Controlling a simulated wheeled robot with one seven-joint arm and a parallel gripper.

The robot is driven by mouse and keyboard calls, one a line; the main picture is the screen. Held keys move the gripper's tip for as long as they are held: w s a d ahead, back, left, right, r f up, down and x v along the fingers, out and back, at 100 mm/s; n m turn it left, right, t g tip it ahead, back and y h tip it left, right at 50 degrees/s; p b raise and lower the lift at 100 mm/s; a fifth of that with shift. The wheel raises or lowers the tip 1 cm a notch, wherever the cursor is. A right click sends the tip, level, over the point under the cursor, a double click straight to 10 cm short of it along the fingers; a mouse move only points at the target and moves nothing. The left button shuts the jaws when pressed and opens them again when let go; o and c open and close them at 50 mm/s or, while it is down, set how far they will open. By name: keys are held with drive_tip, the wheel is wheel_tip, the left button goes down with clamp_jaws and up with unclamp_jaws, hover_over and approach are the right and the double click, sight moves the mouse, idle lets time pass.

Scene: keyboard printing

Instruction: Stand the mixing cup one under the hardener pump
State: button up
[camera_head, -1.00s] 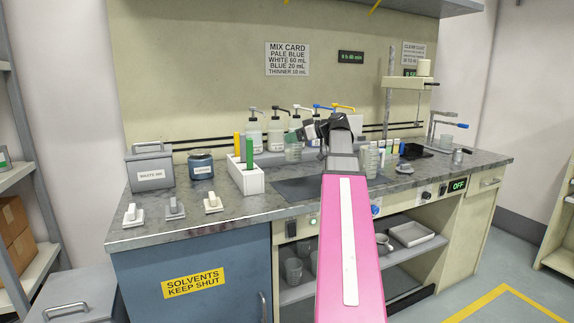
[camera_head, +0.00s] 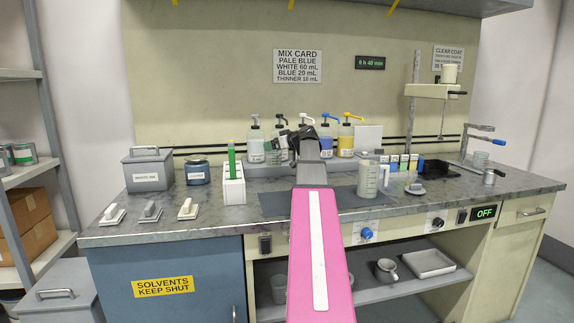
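Another pump is partly behind my arm. Their labels are too small to read, so I cannot tell which is the hardener pump. My gripper (camera_head: 287,141) reaches over the bench in front of the middle pumps. A clear cup shape (camera_head: 275,157) shows just left of it; I cannot tell whether it is held. A clear graduated cup (camera_head: 368,178) stands on the bench to the right.
A white rack (camera_head: 233,190) with a green stick stands left of the dark mat (camera_head: 268,205). A waste bin (camera_head: 148,172) and a dark jar (camera_head: 198,172) are further left. Small bottles (camera_head: 403,163) and a stand (camera_head: 413,115) are on the right.

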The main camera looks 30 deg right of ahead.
drive_tip(key=d+f, duration=0.6)
drive_tip(key=f, duration=0.1)
drive_tip(key=shift+s+f, duration=0.3)
drive_tip(key=shift+s, duration=0.1)
drive_tip(key=shift+d+f, duration=0.1)
drive_tip(key=o, duration=0.7)
drive_tip(key=shift+o, duration=0.2)
drive_tip(key=v, duration=1.2)
